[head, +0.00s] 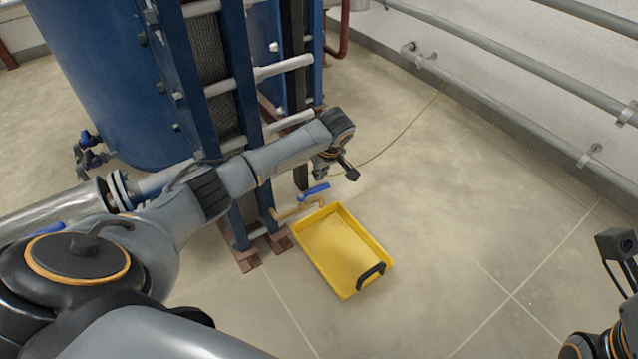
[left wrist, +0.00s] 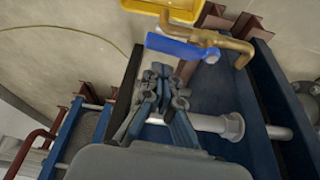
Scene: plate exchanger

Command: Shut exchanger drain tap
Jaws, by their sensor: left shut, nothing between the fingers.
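The drain tap is a brass pipe (head: 298,208) with a blue lever handle (head: 314,191), low at the foot of the blue exchanger (head: 236,80). In the left wrist view the blue handle (left wrist: 180,48) lies roughly along the brass pipe (left wrist: 218,39), near the top. My right gripper is out of the picture; only part of that arm shows at the lower right.
A yellow tray (head: 335,243) with a black grip stands on the floor by the tap's outlet. A thin yellow-green hose (head: 400,138) runs across the floor to the wall. Grey pipes (head: 530,65) line the wall. The floor to the right is clear.

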